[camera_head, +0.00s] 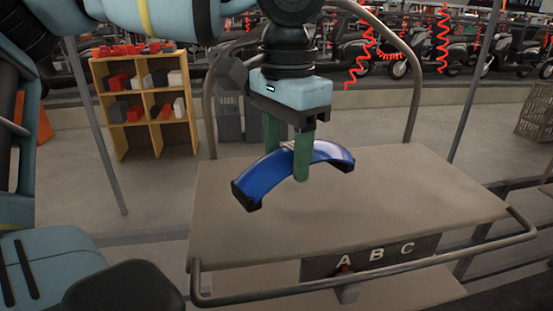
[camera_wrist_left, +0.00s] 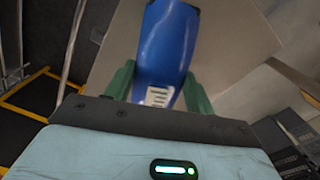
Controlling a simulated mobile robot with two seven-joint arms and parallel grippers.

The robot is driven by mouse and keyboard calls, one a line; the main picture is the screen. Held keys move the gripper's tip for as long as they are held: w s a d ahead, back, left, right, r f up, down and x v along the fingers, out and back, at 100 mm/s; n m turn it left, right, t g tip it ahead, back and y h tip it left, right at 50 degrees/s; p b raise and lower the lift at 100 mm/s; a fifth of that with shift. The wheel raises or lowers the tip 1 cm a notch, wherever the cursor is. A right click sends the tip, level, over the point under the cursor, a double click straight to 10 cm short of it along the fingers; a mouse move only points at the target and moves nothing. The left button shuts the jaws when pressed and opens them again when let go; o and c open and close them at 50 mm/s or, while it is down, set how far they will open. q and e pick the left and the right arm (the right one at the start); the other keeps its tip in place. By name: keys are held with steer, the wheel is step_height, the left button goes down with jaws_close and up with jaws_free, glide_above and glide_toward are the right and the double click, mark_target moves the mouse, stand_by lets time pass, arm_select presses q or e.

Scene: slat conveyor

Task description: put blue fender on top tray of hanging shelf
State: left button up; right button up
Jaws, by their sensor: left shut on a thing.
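The blue fender (camera_head: 262,174) is a curved, glossy blue piece with black ends. My left gripper (camera_head: 288,160) is shut on it near its middle, with green fingers on either side. In the left wrist view the fender (camera_wrist_left: 168,45) lies between the green fingers (camera_wrist_left: 160,92), and a pale label shows on it. The hanging shelf's top tray (camera_head: 400,195) is a flat brown-grey surface with a metal rail and an "A B C" plate at its front. The fender is over this tray; I cannot tell whether it touches it. My right gripper is not in view.
A lower tray (camera_head: 400,288) shows below the top one. Bent metal tubes (camera_head: 415,95) rise at the tray's back. A wooden cubby shelf (camera_head: 150,100) with red and grey blocks stands behind left. The top tray's right part is clear.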

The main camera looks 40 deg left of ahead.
arm_select(q)
steer(key=shift+w+a, duration=0.75)
steer(key=shift+a, duration=0.35)
steer(key=f, duration=0.2)
steer(key=a+f+p, duration=0.1)
steer(key=shift+w+f, duration=0.15)
steer(key=shift+w, duration=0.15)
steer(key=shift+d+f, duration=0.1)
steer(key=shift+f, duration=0.1)
steer(key=shift+f, duration=0.15)
steer(key=o, duration=1.2)
step_height(320, 180, up, 12)
steer(key=shift+b, duration=0.4)
